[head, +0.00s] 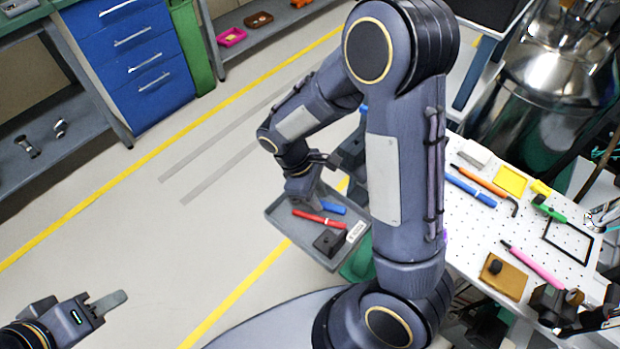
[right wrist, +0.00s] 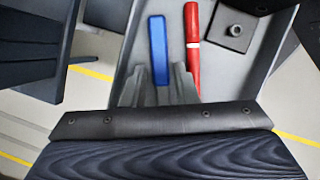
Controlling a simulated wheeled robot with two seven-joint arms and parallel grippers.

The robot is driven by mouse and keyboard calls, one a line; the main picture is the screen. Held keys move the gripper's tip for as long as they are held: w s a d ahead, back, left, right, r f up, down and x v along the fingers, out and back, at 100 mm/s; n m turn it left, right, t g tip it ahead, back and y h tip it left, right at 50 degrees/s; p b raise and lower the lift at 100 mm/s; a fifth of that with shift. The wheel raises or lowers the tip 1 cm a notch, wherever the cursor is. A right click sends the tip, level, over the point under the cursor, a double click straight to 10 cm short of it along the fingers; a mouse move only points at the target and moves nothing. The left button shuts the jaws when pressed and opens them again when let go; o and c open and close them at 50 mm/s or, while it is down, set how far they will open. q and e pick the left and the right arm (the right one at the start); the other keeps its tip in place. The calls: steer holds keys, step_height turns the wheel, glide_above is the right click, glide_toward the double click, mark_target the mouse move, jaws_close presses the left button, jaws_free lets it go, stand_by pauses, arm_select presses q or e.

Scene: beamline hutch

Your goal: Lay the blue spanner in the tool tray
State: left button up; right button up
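The grey tool tray (head: 283,222) is at the centre of the head view, and its floor fills the middle of the right wrist view (right wrist: 225,75). A plain blue bar, apparently the blue spanner (head: 334,208), lies in it; it also shows in the right wrist view (right wrist: 158,45). Its jaw shape cannot be made out. My right gripper (head: 312,203) is over the tray, its fingers (right wrist: 158,85) apart with the bar's near end showing between them. The bar looks to rest on the tray floor. My left gripper (head: 112,301) is at lower left, away from everything; its finger gap is unclear.
In the tray are a red marker (head: 320,219), a black block (head: 327,242) and a white piece (head: 356,230). A perforated board (head: 480,228) at right bears a blue marker (head: 470,190), a pink tool (head: 530,264) and other tools. The floor at left is clear.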

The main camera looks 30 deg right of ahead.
steer(key=p+v, duration=0.1)
steer(key=v, duration=0.9)
steer(key=s+d+r+m+t+y, duration=0.1)
steer(key=s+r+m+t+y, duration=0.2)
steer(key=s, duration=0.4)
steer(key=s+d+r+m+t+y, duration=0.1)
steer(key=s+r+m+t+y, duration=0.3)
steer(key=s+m, duration=0.3)
steer(key=shift+s+r+m+t, duration=0.4)
steer(key=shift+r+t, duration=0.3)
steer(key=shift+t, duration=0.2)
